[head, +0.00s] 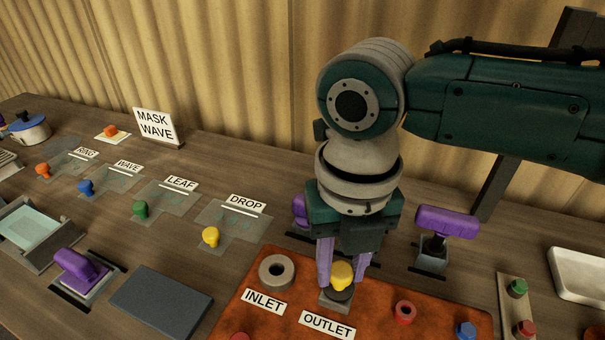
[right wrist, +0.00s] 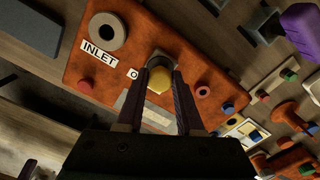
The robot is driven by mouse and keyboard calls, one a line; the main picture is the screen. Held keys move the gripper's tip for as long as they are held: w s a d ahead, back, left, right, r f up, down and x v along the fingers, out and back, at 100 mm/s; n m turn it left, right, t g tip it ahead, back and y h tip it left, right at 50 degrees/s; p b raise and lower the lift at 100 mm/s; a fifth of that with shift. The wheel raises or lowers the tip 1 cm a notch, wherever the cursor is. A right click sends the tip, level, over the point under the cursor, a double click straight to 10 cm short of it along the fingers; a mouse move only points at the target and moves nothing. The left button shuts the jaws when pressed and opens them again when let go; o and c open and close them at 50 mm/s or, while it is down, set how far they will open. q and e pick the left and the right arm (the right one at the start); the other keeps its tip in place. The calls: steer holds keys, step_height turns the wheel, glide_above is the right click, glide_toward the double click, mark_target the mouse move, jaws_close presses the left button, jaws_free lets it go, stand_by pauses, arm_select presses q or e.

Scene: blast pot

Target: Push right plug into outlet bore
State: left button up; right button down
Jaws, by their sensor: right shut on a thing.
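My right gripper (head: 343,277) is shut on a plug with a yellow top (head: 341,275), its purple fingers on either side of it. The plug is upright at the outlet block (head: 335,304), behind the OUTLET label (head: 327,325). In the right wrist view the yellow top (right wrist: 160,79) sits between the fingertips, over the outlet. How deep the plug sits in the bore is hidden. The grey inlet ring (head: 277,272) stands to the left on the orange-brown board (head: 240,310), behind the INLET label (head: 264,301). My left gripper is not in view.
A red ring (head: 404,312) and a blue knob (head: 466,330) are right of the outlet. A purple-handled tool (head: 447,222) stands behind right, and another purple handle is partly hidden behind my gripper. Clear plates with coloured knobs and a dark grey slab (head: 161,302) lie left.

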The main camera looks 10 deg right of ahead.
steer(key=shift+f, duration=0.4)
steer(key=shift+c, duration=2.3)
jaws_free()
